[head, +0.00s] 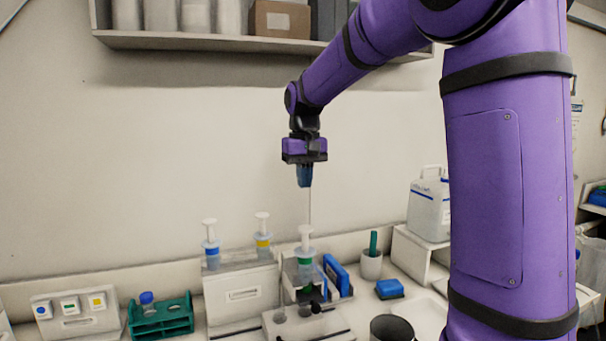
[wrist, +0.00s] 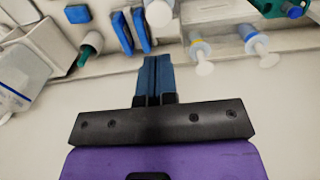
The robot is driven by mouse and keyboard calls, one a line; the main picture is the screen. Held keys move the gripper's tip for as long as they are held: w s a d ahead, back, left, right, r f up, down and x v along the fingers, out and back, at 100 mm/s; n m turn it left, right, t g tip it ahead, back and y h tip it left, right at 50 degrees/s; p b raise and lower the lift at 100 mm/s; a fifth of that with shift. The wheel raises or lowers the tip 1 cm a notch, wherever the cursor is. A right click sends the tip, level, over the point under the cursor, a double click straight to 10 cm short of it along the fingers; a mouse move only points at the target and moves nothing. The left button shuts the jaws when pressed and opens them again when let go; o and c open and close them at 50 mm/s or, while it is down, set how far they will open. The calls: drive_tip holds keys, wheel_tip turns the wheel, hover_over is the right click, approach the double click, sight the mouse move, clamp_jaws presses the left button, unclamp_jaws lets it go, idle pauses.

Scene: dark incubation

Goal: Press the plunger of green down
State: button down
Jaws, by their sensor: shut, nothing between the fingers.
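The green-banded syringe (head: 305,262) stands upright in a holder at the bench front, its white plunger (head: 306,236) raised. In the wrist view a white round plunger top (wrist: 159,12), probably the same one, is cut by the top edge. My gripper (head: 304,184) has its blue fingers together and points down, empty. It hangs well above the green syringe in the head view, apart from it. In the wrist view my gripper's fingertips (wrist: 152,60) sit below that plunger top with a gap.
A blue-banded syringe (head: 211,248) and a yellow-banded syringe (head: 262,240) stand upright in a white rack to the left. Blue plates (head: 338,275) are just right of the green one. A shelf (head: 200,41) hangs above. The air around my gripper is clear.

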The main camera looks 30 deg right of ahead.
sight(305, 227)
wheel_tip(305, 227, down, 10)
idle(0.4)
wheel_tip(305, 227, down, 2)
idle(0.4)
wheel_tip(305, 227, up, 14)
idle(0.8)
drive_tip(key=shift+s, duration=0.1)
